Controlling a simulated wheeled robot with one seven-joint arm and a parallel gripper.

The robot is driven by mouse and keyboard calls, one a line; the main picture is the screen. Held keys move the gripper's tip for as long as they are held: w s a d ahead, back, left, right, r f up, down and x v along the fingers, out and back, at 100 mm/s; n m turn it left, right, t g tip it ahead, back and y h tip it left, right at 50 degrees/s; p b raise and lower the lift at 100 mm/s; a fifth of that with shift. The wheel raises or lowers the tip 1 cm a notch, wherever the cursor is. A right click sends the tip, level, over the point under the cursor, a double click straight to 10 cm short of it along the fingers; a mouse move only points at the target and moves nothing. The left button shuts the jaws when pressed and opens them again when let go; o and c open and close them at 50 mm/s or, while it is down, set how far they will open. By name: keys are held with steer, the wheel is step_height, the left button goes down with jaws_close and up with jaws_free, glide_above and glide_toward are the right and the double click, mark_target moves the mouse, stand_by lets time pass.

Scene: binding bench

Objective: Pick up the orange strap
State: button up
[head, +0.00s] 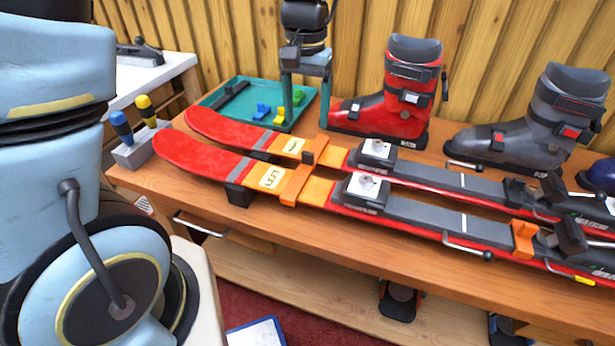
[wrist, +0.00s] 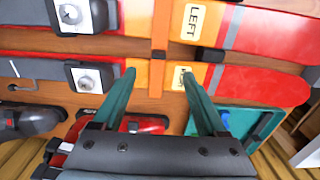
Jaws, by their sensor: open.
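An orange strap (head: 297,184) lies across the two red skis, near their front ends, with a dark buckle (head: 315,150) on it. In the wrist view the strap (wrist: 161,25) runs upright in the picture, between the lines of my two fingers. My gripper (head: 306,126) is open and empty, pointing down above the bench behind the skis. In the wrist view my gripper's (wrist: 158,73) teal fingers stand either side of the strap, apart from it as far as I can tell. The height gap is unclear.
A red boot (head: 385,108) stands close right of my gripper, with a grey boot (head: 545,125) farther right. A teal tray (head: 218,98) with small parts lies behind the ski tips. A second orange band (head: 523,238) sits on the near ski at right.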

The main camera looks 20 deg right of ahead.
glide_above(308, 152)
step_height(308, 152, down, 5)
steer(key=shift+s+a+f, duration=0.1)
steer(key=shift+s+f, duration=0.05)
steer(key=shift+w+f+p, duration=0.2)
steer(key=shift+f+p, duration=0.3)
steer(key=shift+f, duration=2.2)
jaws_close()
